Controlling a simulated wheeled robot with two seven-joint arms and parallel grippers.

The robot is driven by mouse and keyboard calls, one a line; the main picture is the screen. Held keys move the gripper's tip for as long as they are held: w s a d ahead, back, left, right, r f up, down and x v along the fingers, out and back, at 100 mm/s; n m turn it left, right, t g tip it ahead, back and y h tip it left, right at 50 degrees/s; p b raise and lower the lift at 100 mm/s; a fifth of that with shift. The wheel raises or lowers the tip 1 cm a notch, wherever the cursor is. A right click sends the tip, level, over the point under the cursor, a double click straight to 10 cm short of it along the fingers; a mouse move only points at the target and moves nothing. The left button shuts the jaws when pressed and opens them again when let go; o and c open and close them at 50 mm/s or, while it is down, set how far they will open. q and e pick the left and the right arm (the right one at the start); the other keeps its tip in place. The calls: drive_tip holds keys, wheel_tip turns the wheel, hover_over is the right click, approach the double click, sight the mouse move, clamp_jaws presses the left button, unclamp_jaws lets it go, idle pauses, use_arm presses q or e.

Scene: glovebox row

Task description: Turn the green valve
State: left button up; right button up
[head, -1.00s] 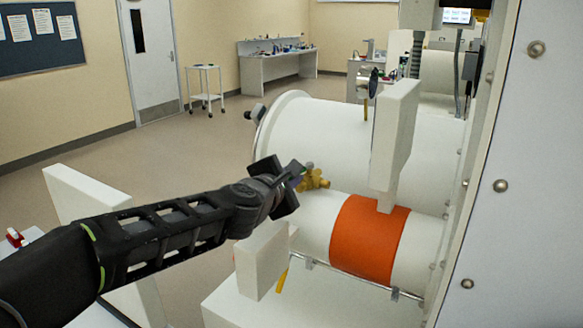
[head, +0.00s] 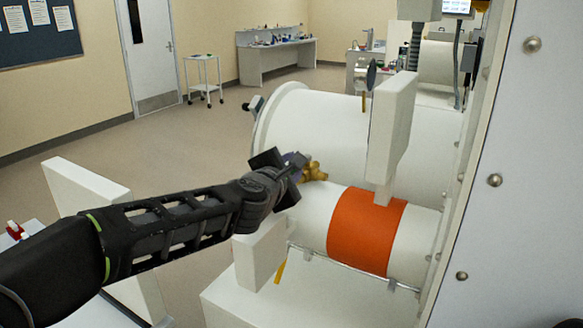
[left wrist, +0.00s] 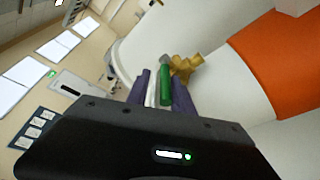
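The green valve handle (left wrist: 165,86) shows in the left wrist view as a short green lever on a brass valve body (left wrist: 184,68). The brass body also shows in the head view (head: 314,172), on the white cylinder by the orange band; the green handle is hidden there behind my gripper. My left gripper (head: 297,162) is right at the valve. In the left wrist view its purple fingers (left wrist: 160,78) are apart, one on each side of the handle. A gap shows on the left side; I cannot tell whether the right finger touches. My right gripper is out of view.
The large white cylinder (head: 320,125) rises behind the valve. A white upright block (head: 392,125) stands right of it, and a white block (head: 262,252) sits below my wrist. The orange band (head: 366,232) wraps the lower cylinder. Open floor lies to the left.

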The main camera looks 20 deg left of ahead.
use_arm(q)
drive_tip(key=shift+d+f, duration=0.1)
drive_tip(key=shift+f, duration=0.25)
